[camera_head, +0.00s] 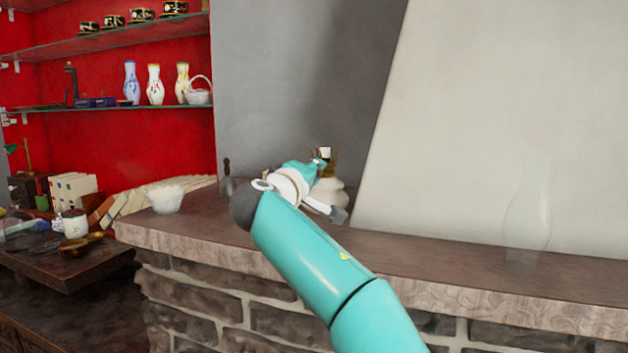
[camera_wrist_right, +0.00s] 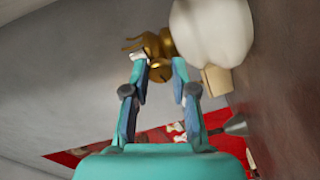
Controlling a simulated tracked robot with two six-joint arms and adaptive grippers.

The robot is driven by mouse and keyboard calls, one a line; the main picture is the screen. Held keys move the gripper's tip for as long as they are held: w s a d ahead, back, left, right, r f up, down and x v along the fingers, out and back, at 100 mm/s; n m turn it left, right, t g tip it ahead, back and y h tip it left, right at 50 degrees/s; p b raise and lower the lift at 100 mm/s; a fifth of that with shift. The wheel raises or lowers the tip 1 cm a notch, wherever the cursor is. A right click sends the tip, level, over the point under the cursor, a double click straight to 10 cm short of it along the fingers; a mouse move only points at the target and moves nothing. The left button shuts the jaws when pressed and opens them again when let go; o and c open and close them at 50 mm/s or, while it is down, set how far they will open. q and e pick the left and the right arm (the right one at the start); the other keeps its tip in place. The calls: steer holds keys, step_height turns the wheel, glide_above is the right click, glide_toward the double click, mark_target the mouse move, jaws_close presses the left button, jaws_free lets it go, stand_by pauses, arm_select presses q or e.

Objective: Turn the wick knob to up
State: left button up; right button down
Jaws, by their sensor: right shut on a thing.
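An oil lamp with a white rounded base (camera_head: 331,192) and a brass burner (camera_head: 327,155) stands on the mantel, partly hidden behind my right arm. In the right wrist view the white base (camera_wrist_right: 212,30) is at the top, with the brass burner (camera_wrist_right: 152,42) beside it. My right gripper (camera_wrist_right: 160,66) has its two fingers on either side of the small brass wick knob (camera_wrist_right: 162,72) and is shut on it. In the head view the fingertips are small and hard to make out. The knob's turn position cannot be read. My left gripper is not in view.
A clear glass chimney (camera_head: 528,215) stands on the mantel (camera_head: 440,262) to the right. A white bowl (camera_head: 166,199) and a row of books (camera_head: 150,192) are to the left. Red-backed shelves (camera_head: 160,140) hold vases and cups. The mantel between lamp and chimney is clear.

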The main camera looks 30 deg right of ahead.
steer(key=shift+f+m+b, duration=0.3)
steer(key=shift+f+m, duration=0.1)
steer(key=shift+m, duration=0.7)
steer(key=c, duration=1)
jaws_free()
steer(key=shift+w, duration=0.15)
steer(key=shift+o, duration=0.2)
steer(key=shift+r, duration=0.15)
